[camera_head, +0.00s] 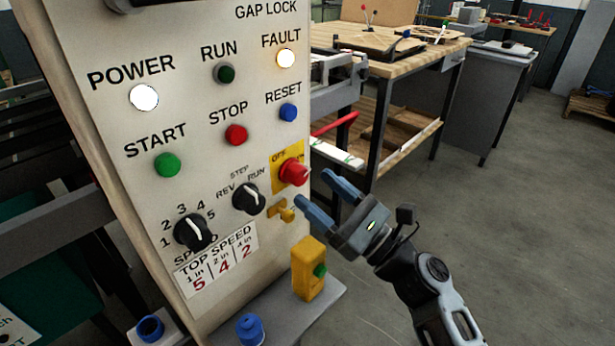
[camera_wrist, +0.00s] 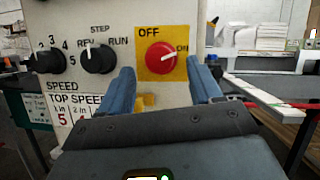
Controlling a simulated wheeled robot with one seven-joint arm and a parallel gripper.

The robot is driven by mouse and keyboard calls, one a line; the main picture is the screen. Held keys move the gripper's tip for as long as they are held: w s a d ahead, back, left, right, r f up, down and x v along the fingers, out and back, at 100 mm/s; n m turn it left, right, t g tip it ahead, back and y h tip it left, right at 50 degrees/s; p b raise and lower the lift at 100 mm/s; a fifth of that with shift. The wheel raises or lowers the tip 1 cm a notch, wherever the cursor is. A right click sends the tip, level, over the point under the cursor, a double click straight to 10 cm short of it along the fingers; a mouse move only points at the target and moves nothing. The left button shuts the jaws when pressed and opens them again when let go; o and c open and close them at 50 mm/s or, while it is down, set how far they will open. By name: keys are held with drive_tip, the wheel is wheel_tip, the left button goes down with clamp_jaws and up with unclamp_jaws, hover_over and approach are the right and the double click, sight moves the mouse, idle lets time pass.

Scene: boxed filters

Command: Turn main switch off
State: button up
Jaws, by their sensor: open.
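The main switch is a red rotary knob (camera_head: 293,172) on a yellow plate (camera_head: 279,158) marked OFF and ON, at the right edge of a beige control panel (camera_head: 207,137). In the wrist view the red knob (camera_wrist: 161,57) sits ahead, between my fingers, with its white pointer toward ON on the right. My gripper (camera_head: 325,200) is open, with blue fingers. It is in front of the panel, to the lower right of the knob in the head view, apart from it. In the wrist view the fingertips (camera_wrist: 163,78) flank the knob with space on both sides. Nothing is held.
A black REV/RUN selector (camera_head: 249,198) and a SPEED dial (camera_head: 193,231) are left of the switch. A yellow latch (camera_head: 284,210) is just below it. A yellow box with a green button (camera_head: 309,268) stands lower.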

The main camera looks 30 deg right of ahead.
sight(302, 179)
drive_tip(key=shift+p+x, duration=0.35)
drive_tip(key=shift+x, duration=1.5)
drive_tip(key=shift+c, duration=0.5)
drive_tip(key=shift+a, duration=0.15)
drive_tip(key=c, duration=0.9)
